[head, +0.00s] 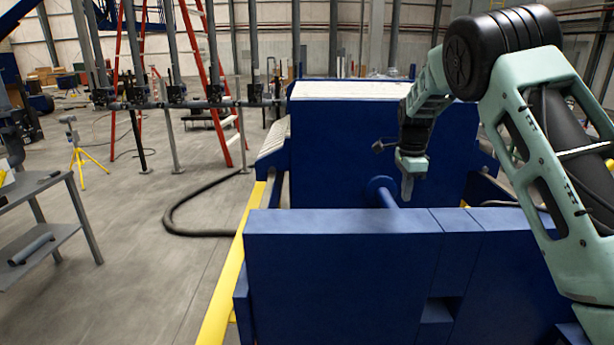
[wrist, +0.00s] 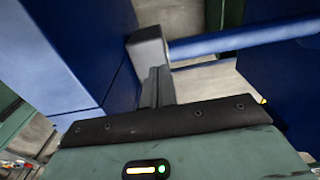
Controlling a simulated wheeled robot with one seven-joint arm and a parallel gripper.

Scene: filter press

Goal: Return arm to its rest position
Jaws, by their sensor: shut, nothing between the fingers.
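My arm comes in from the right in the head view, and my gripper (head: 407,190) points down above the gap between the two large blue blocks of the filter press. The near blue block (head: 340,270) is below and in front of it. The far blue block (head: 335,140) stands behind it. My gripper is shut and holds nothing. In the wrist view the gripper fingers (wrist: 155,85) show beside a blue wall, with a blue rod (wrist: 245,42) running off to the right. I cannot tell from the views whether the fingers touch anything.
A yellow rail (head: 228,290) runs along the left side of the press. A black hose (head: 180,215) lies on the floor. A grey work table (head: 45,190) stands at the left. A red ladder (head: 215,80) stands behind. The floor between table and press is mostly clear.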

